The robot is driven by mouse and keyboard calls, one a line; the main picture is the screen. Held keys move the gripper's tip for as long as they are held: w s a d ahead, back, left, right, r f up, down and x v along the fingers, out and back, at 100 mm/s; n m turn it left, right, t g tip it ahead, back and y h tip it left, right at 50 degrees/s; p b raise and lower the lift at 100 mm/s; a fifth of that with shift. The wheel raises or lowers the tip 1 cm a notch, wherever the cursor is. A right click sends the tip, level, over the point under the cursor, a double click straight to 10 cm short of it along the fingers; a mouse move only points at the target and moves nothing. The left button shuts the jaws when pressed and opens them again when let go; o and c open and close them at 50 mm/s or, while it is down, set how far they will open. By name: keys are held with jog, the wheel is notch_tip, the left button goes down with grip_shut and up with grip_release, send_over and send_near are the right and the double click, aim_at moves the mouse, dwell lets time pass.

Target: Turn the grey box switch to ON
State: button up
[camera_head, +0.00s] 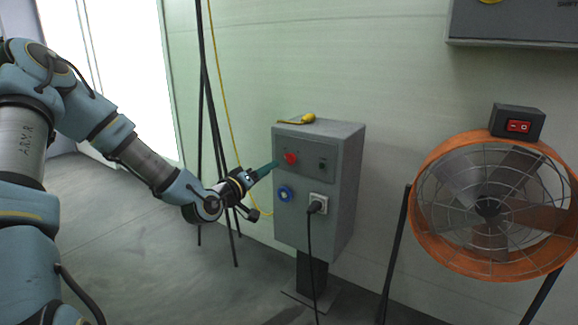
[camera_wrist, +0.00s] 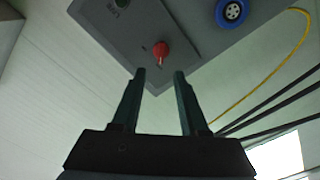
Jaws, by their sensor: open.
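The grey box (camera_head: 318,210) stands on a dark post near the wall. On its front panel is a red knob switch (camera_head: 291,158), with a small dark switch (camera_head: 322,163) to its right. In the wrist view the red knob (camera_wrist: 160,50) sits just beyond my fingertips, roughly centred between them, on the grey panel (camera_wrist: 190,25). My gripper (camera_head: 272,167) is open and empty, at the left of the box front and close to the knob. It also shows in the wrist view (camera_wrist: 160,74), with both fingers apart. Any ON marking is too small to read.
Below the knob are a blue socket (camera_head: 285,194) and a white socket with a black plug (camera_head: 317,205) and hanging cable. A yellow object (camera_head: 308,118) lies on the box top. An orange fan (camera_head: 487,205) stands at right. Black stand legs (camera_head: 204,100) and a yellow cable are behind my gripper.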

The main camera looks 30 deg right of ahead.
aim_at(286, 159)
jog(key=x, duration=0.8)
jog(key=shift+w+d+f+b, duration=0.1)
jog(key=shift+w+d+b, duration=0.05)
jog(key=shift+b, duration=0.25)
jog(key=shift+c, duration=0.4)
grip_shut()
